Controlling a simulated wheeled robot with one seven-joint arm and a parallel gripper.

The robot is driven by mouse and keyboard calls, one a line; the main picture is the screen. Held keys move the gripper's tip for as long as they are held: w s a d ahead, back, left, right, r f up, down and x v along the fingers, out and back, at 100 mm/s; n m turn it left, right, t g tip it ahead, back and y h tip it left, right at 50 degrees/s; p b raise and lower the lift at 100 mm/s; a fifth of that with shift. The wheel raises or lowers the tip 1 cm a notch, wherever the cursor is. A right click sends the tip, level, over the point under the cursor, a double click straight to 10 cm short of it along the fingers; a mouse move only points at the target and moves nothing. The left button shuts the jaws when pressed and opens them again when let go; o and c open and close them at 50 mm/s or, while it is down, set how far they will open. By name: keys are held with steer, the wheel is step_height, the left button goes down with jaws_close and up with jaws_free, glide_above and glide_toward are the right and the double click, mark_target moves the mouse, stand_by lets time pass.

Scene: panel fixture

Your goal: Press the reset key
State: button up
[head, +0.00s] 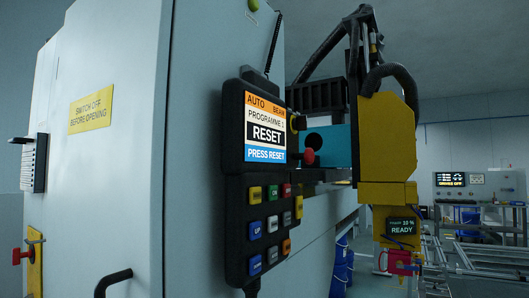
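The reset key is one of the keys on a black control pendant (234,215) fixed to the side of a tall grey cabinet. I cannot tell which, as the key labels are mostly too small to read. The keypad has a yellow key (255,193), a green key (272,192), a red key (287,190), blue keys (255,230), grey keys and an orange key (286,247). The pendant's screen (265,127) reads AUTO, RESET and PRESS RESET. My gripper is not in view.
The grey cabinet (130,180) fills the left, with a black handle (113,281) and a red-handled switch (27,253). A yellow machine head (389,150) with a READY display (401,227) hangs at right. Blue drums (342,265) and metal frames stand behind.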

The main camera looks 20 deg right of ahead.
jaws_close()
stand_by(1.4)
